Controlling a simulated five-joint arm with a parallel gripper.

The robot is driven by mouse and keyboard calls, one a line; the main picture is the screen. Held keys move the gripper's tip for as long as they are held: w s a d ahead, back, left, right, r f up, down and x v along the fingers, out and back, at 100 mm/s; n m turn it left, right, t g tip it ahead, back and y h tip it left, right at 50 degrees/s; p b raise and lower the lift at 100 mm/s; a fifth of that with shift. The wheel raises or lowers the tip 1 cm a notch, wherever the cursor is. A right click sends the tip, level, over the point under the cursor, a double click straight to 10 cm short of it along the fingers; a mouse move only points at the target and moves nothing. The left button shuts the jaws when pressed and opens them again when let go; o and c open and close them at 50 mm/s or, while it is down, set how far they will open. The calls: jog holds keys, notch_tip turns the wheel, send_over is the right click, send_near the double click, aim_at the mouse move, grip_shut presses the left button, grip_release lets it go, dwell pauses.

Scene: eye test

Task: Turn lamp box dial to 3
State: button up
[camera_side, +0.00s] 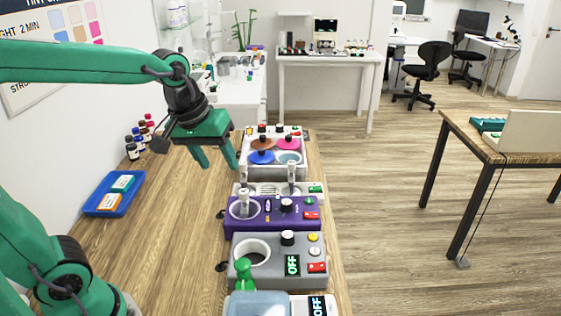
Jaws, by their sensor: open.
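My gripper (218,166) is open and empty, pointing down above the table, left of the white box with coloured discs. No box is clearly marked as the lamp box, and I cannot tell which one it is. The grey box (272,275) has a black dial (288,238), a white ring and a display reading OFF. The purple box (236,228) behind it has a black dial (287,205). The white box (277,173) farther back has orange, pink and blue discs and small dark knobs. The dial numbers are too small to read.
A green knobbed piece (244,273) stands at the grey box's front left. A pale blue container (258,304) is nearest. A blue tray (113,194) with small boxes and several bottles (140,137) lie left. The wooden table (170,235) is clear between tray and devices.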

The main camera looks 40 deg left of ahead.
jog(key=w+d+f+n+g, duration=0.15)
jog(key=w+f+n, duration=0.3)
jog(key=w, duration=0.55)
jog(key=n+g, duration=0.2)
jog(key=n, duration=0.4)
send_over(286, 202)
jog(key=shift+f, duration=3.45)
jog(key=shift+f, duration=3.9)
jog(key=c, duration=1)
